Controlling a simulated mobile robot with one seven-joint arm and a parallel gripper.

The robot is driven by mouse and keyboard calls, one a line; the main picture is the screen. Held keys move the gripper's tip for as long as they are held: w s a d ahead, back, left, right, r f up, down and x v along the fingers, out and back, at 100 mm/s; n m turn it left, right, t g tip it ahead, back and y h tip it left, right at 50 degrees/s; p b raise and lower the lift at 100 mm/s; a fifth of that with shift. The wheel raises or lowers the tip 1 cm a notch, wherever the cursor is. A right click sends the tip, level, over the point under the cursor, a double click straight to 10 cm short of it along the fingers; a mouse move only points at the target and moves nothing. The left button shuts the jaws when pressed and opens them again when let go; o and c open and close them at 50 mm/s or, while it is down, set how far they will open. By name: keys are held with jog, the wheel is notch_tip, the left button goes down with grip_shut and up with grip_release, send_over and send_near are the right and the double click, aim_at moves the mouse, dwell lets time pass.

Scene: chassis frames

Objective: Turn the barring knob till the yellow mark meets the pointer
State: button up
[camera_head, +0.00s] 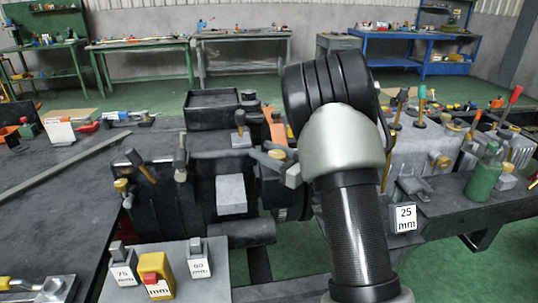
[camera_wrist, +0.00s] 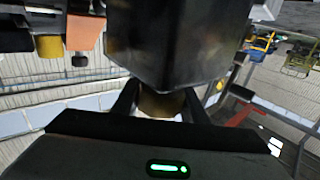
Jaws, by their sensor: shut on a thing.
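In the wrist view, my gripper (camera_wrist: 160,104) has its two dark fingers on either side of a brass-coloured knob (camera_wrist: 161,103) and is shut on it. The knob sits against a large black block-like housing (camera_wrist: 180,40), which fills the upper middle of that view. Most of the knob is hidden by the fingers and the gripper body. I cannot make out a yellow mark or a pointer in either view. In the head view my arm stands over the middle of the machine (camera_head: 230,195) and hides the gripper and the knob.
Blocks labelled 75 mm (camera_head: 123,270) and others stand on a plate at the front left. A 25 mm sign (camera_head: 404,218) and a green bottle (camera_head: 485,172) are at the right. Levers with coloured handles stand behind the arm. Workbenches (camera_head: 140,45) line the far wall.

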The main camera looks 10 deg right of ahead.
jog(key=n+g+y, duration=0.2)
jog(key=g, duration=0.1)
jog(key=s+n+g+y, duration=0.1)
jog(key=n+g+y, duration=0.1)
jog(key=shift+a+r+p, duration=0.1)
jog(key=shift+a+p, duration=0.2)
jog(key=shift+a, duration=0.05)
jog(key=shift+s+a+n+g+y+p, duration=0.2)
jog(key=shift+n+g+y, duration=0.25)
jog(key=shift+n+g, duration=0.4)
jog(key=shift+s+a+n+g+y+p, duration=0.1)
jog(key=shift+s+n+g+y+p, duration=0.3)
jog(key=shift+g, duration=0.65)
jog(key=shift+w+n, duration=0.1)
jog(key=shift+n, duration=0.15)
jog(key=o, duration=1)
jog(key=shift+o, duration=0.2)
jog(key=p+v, duration=0.1)
jog(key=v, duration=1.6)
jog(key=shift+d+p, duration=0.3)
jog(key=shift+p, duration=0.1)
jog(key=shift+w, duration=0.15)
